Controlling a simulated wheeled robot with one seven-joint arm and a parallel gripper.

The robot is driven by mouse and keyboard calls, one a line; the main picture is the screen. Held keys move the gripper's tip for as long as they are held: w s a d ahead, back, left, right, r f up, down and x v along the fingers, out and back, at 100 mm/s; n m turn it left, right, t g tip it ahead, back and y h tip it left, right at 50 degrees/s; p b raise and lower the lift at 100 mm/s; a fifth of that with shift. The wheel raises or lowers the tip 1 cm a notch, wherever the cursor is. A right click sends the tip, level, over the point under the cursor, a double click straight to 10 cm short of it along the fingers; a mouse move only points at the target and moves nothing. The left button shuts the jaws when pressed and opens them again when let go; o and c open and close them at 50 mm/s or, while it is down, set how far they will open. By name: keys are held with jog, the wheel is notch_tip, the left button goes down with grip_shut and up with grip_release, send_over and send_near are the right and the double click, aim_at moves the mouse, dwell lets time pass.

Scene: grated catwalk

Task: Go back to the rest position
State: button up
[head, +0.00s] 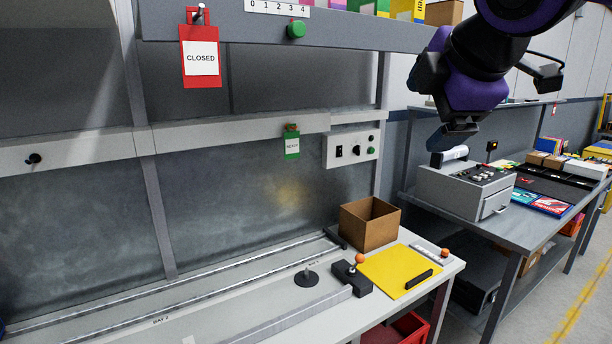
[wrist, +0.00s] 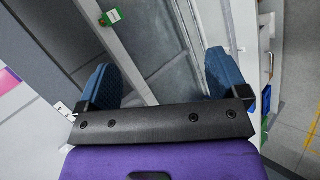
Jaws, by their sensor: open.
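My gripper (wrist: 160,78) is open in the wrist view. Its two blue fingers stand wide apart, with nothing between them. In the head view my purple and black arm enters at the top right, and the gripper end (head: 447,105) hangs in the air in front of the right-hand bench. It appears clear of everything. A green tag (wrist: 110,17) shows beyond the left finger in the wrist view.
A red CLOSED tag (head: 201,57) and a green tag (head: 292,142) hang on the frame. The bench (head: 395,318) holds an open cardboard box (head: 368,226), a yellow sheet (head: 393,272) and an orange-knobbed lever (head: 359,260). A grey console (head: 462,190) stands on the right bench.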

jog(key=s+d+f+m+g+h, duration=0.1)
jog(key=s+d+f+m+g, duration=0.3)
jog(key=s+d+f+m, duration=0.9)
jog(key=m, duration=0.6)
jog(key=shift+d+f+m, duration=0.3)
jog(key=shift+d, duration=0.1)
jog(key=shift+w, duration=0.1)
